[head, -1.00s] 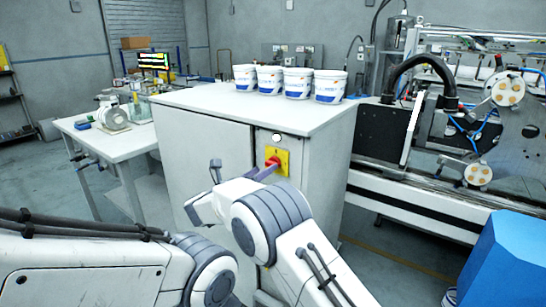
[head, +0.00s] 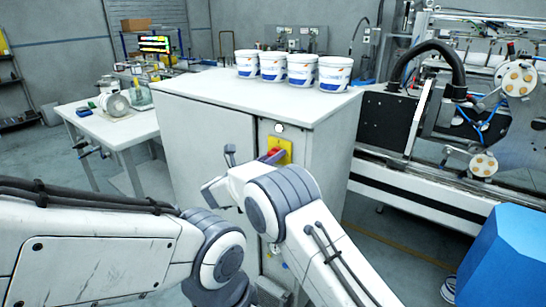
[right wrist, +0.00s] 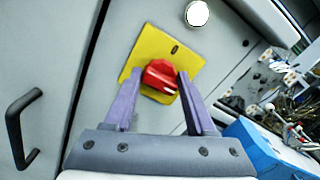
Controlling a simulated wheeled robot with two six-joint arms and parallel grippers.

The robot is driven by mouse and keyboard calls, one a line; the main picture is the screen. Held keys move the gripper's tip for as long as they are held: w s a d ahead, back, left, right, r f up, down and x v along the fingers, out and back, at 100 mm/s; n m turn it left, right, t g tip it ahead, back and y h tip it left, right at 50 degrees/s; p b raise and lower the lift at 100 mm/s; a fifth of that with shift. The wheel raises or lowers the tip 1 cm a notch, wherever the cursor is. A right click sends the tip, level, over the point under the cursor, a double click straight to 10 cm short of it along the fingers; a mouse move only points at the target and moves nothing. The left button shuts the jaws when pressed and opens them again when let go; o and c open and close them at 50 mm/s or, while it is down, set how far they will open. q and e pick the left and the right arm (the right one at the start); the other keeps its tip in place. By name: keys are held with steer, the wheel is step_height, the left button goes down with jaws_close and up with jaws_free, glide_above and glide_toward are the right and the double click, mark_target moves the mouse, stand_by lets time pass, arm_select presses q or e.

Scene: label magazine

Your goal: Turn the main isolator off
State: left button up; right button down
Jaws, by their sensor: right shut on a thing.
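The main isolator is a red rotary knob (right wrist: 160,77) on a yellow square plate (right wrist: 190,58), on the front of a grey cabinet. In the head view, the yellow plate (head: 286,150) shows on the cabinet's right door, and the red knob (head: 274,152) is partly covered by my gripper. My right gripper (right wrist: 158,84) has its purple fingers on either side of the knob and is shut on it. In the wrist view, the knob's white mark points to the lower right and the plate looks tilted. My left gripper is outside the views.
A round white lamp (right wrist: 197,13) sits above the plate. A dark door handle (right wrist: 20,128) is on the neighbouring door. Several white tubs (head: 302,70) stand on the cabinet top (head: 230,90). A machine and a blue box (head: 505,255) stand to the right.

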steer(key=shift+a, duration=0.1)
steer(key=shift+f+n+b, duration=0.1)
steer(key=shift+n+b, duration=0.6)
steer(key=shift+n, duration=0.3)
steer(key=shift+n+b, duration=0.4)
steer(key=shift+n, duration=0.5)
steer(key=shift+n+p, duration=1.45)
steer(key=shift+n, duration=5.65)
steer(key=shift+c, duration=1.5)
jaws_free()
